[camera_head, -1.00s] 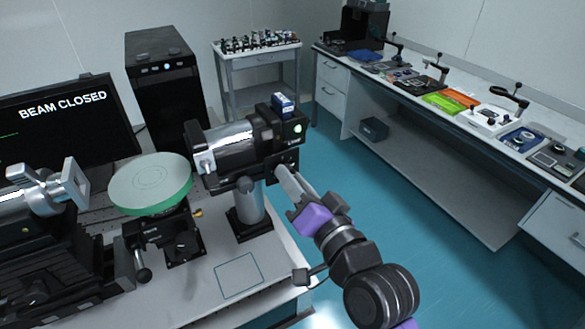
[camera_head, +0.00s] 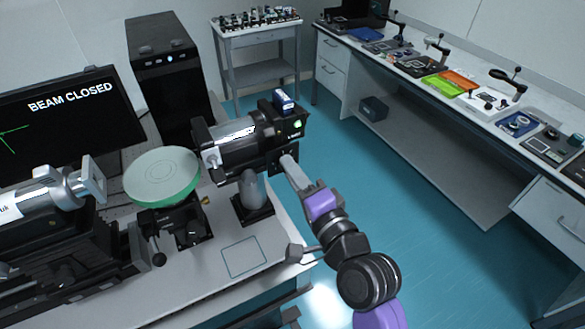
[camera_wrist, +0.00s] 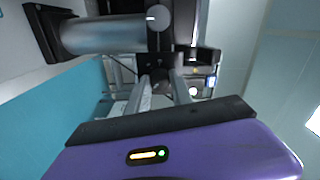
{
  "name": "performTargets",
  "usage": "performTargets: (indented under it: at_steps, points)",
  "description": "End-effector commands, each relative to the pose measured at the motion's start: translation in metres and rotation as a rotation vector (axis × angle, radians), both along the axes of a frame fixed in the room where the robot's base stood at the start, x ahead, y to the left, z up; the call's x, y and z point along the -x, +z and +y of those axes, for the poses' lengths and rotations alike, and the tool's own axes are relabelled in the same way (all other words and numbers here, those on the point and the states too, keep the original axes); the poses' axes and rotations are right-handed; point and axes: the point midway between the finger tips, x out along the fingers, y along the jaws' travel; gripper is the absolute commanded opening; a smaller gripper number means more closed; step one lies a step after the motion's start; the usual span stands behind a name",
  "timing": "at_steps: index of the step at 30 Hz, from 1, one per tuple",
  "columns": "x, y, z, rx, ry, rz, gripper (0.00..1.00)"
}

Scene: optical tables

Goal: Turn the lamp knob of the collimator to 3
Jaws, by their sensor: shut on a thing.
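The collimator (camera_head: 235,146) is a silver tube with a black lamp housing at its right end, on a grey post above the optical table. A blue-white block sits on the housing and a small green light (camera_head: 298,124) glows on its end face. My gripper (camera_head: 288,161) reaches this end face from the lower right. It is shut on the lamp knob, low on the face. The fingers mostly hide the knob, and its scale cannot be read. In the wrist view, both fingers (camera_wrist: 160,82) meet at the dark housing (camera_wrist: 160,45).
A round pale-green platform (camera_head: 160,175) stands left of the collimator, with another instrument (camera_head: 50,200) beyond it. The monitor (camera_head: 70,118) reads "BEAM CLOSED". A side bench (camera_head: 450,85) with tools runs along the right. Open blue floor lies between.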

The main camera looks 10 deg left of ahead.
Motion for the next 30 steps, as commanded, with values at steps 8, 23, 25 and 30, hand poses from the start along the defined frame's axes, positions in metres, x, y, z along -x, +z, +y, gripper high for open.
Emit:
performTargets:
  at_steps: [8, 23, 25, 30]
  points:
    - [0.000, -0.002, 0.000, -0.004, 0.000, 0.007, 0.00]
    - [0.000, -0.001, 0.000, -0.004, 0.000, 0.004, 0.49]
    - [0.000, -0.001, 0.000, -0.004, 0.000, 0.004, 0.49]
    - [0.012, -0.003, -0.009, -0.004, -0.002, 0.003, 0.49]
